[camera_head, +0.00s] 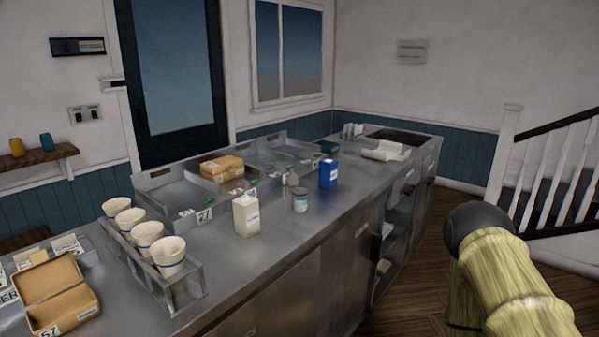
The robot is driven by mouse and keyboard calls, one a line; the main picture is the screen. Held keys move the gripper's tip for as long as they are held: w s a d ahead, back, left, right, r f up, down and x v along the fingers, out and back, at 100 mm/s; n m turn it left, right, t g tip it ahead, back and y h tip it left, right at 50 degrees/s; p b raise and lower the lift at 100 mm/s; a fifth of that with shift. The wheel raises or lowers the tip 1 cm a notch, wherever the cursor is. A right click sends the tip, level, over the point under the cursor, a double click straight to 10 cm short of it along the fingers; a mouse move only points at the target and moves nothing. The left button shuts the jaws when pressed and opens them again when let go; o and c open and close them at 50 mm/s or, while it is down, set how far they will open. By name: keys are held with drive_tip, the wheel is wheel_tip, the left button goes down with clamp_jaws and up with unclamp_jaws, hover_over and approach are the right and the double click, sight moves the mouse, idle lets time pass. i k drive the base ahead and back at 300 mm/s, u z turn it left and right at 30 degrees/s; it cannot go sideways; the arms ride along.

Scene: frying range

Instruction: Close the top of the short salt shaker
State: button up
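My gripper is not in view; only a yellowish part of my arm shows at the lower right, well apart from the counter.
The steel counter (225,250) has clear room in front of the carton. A rack of white cups (187,290) and an open brown box (62,290) stand at left. Metal trays (172,196) and a brown box (222,167) lie behind. A stair railing (501,160) stands at right.

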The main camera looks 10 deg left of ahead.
sight(293, 178)
drive_tip(key=z, duration=0.85)
drive_tip(key=i, duration=0.9)
drive_tip(key=u, duration=1.05)
